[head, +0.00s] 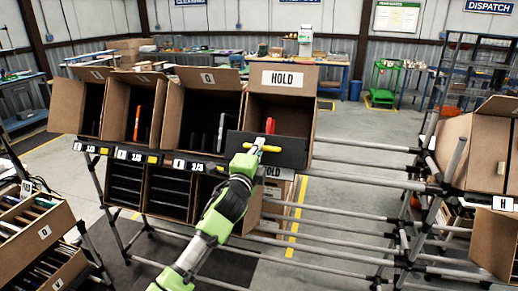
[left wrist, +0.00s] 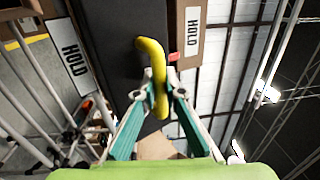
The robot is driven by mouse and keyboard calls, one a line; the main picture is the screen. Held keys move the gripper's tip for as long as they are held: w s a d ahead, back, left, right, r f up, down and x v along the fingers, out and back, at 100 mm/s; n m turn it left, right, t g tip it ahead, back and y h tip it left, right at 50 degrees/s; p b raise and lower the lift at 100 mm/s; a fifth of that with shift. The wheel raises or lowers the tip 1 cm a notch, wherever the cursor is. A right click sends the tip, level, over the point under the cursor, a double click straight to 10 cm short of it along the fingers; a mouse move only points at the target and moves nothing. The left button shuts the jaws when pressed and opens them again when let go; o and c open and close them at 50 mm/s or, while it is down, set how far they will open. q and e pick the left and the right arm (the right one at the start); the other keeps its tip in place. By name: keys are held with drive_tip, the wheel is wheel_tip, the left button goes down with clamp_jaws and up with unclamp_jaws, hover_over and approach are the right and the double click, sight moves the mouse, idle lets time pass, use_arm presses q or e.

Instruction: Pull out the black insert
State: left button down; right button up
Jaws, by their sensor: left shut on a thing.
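The black insert (head: 293,155) is a flat dark panel with a yellow bar handle (head: 271,149), at the front of the tilted carton labelled HOLD (head: 283,99). My left gripper (head: 256,150) is shut on the yellow handle. In the left wrist view the fingers (left wrist: 160,92) close around the middle of the curved yellow handle (left wrist: 151,52), with the dark face of the insert (left wrist: 105,40) beside it. How far the insert sits inside the carton is hard to tell. My right gripper is not in view.
A red item (head: 270,126) stands in the HOLD carton behind the insert. Other open tilted cartons (head: 201,95) stand to the left on the rack. Bare metal rails (head: 365,160) run to the right, toward more cartons (head: 470,150). Bins of folders (head: 35,230) are at the lower left.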

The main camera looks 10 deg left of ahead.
use_arm(q)
drive_tip(key=shift+f, duration=0.15)
drive_tip(key=c, duration=2.4)
unclamp_jaws()
drive_tip(key=shift+s, duration=0.15)
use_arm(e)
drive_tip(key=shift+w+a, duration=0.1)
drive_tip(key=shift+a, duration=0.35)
use_arm(q)
drive_tip(key=shift+r, duration=0.2)
drive_tip(key=s+f, duration=0.1)
drive_tip(key=s, duration=1.1)
drive_tip(key=shift+a, duration=0.25)
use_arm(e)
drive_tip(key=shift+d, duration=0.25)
use_arm(q)
drive_tip(key=shift+f, duration=0.1)
